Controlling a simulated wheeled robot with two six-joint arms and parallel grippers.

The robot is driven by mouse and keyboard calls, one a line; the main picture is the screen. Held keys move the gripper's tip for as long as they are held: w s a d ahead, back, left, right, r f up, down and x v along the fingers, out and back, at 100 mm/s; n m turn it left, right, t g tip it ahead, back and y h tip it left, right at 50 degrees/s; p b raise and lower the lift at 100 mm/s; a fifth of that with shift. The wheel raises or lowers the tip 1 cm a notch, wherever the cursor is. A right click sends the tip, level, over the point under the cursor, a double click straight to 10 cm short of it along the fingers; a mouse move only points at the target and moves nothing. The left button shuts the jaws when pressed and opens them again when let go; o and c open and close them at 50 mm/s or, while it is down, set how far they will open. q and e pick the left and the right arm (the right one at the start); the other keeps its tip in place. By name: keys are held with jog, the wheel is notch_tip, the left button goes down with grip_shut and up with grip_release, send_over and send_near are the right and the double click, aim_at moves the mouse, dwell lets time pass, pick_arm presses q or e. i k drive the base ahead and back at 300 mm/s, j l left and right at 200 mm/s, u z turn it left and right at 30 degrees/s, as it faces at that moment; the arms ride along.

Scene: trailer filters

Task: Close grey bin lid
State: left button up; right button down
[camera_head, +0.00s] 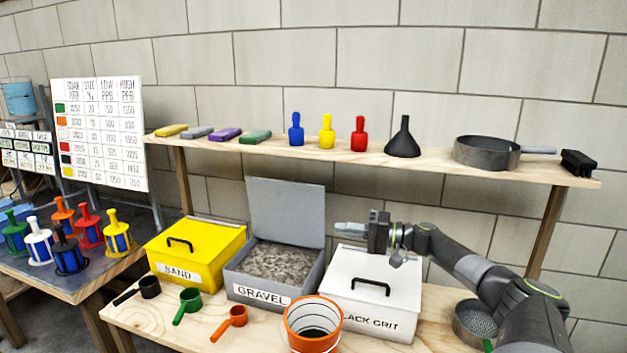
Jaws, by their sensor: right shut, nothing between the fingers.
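The grey bin (245,284), labelled GRAVEL, stands on the lower wooden bench and holds grey gravel (282,262). Its grey lid (286,212) stands open, nearly upright at the bin's back edge. My right gripper (340,229) is shut and empty, with its fingers pointing left. In the picture it is just right of the lid's right edge, over the back of the white bin; whether it touches the lid I cannot tell. My left gripper is not in view.
A closed yellow SAND bin (208,240) stands left and a closed white BLACK GRIT bin (345,300) right. An orange bucket (292,330) and several scoops sit in front. A shelf (300,150) with bottles, a funnel and a pan (487,155) runs above.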

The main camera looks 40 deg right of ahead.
aim_at(293, 213)
jog(key=i+l, duration=0.25)
jog(key=l, duration=0.15)
jog(key=i+l, duration=0.2)
jog(key=l, duration=0.2)
jog(key=i+l, duration=0.25)
jog(key=l, duration=0.15)
